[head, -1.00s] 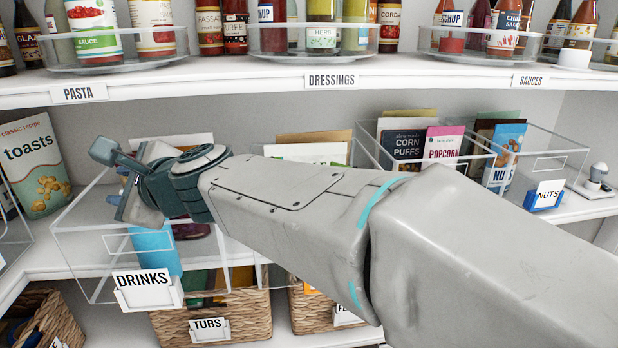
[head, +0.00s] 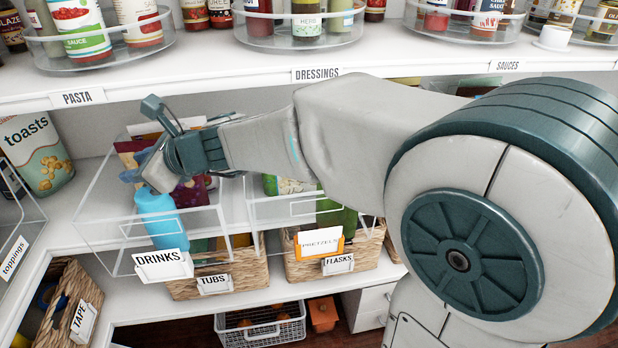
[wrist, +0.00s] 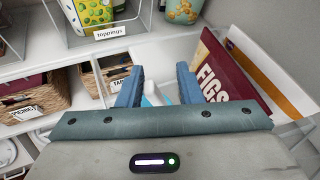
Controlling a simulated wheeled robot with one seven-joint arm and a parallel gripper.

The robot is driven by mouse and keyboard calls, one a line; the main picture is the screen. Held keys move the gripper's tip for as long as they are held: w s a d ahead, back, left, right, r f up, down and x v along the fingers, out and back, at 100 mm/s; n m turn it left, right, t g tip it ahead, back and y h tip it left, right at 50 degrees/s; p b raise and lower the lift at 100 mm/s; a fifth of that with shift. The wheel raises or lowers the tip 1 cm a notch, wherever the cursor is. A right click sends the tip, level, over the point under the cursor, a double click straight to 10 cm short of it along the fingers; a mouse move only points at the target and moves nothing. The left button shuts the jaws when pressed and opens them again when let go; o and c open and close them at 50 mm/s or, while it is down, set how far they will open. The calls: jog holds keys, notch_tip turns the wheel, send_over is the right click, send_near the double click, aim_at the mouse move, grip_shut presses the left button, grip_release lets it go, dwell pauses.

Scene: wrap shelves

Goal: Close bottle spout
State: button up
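A light blue bottle (head: 158,222) stands in the clear bin with the DRINKS label (head: 162,264), at the left in the head view. My gripper is at the bottle's top, and its body hides most of the cap there. In the wrist view my gripper (wrist: 158,82) is open, with one dark blue finger on each side. The white and light blue top of the bottle (wrist: 153,94) shows between the fingers, with gaps beside it. I cannot tell whether the spout is up or down, or whether a finger touches it.
Packets stand beside the bottle in the bin, one marked FIGS (wrist: 212,82) close to a finger. The bin's clear walls surround the bottle. A shelf edge with a PASTA label (head: 78,98) runs above. Baskets marked TUBS (head: 214,284) and FLASKS (head: 338,264) stand below.

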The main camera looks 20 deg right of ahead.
jog(key=shift+w+d+r+m+g+p, duration=0.25)
jog(key=shift+r+m+g+p, duration=0.2)
jog(key=shift+p, duration=0.55)
jog(key=s+f+p+v, duration=0.1)
jog(key=v, duration=1.3)
jog(key=s+d+f+n+g+h+p, duration=0.1)
jog(key=s+d+f+n+h+p, duration=0.2)
jog(key=d+n, duration=0.4)
jog(key=s+d+f+n+g+h+p, duration=0.2)
jog(key=s+d+n+h+p, duration=0.3)
jog(key=n, duration=0.7)
jog(key=shift+s+d+f+n+h, duration=0.4)
jog(key=shift+s+d+h, duration=0.4)
jog(key=shift+s+d, duration=0.5)
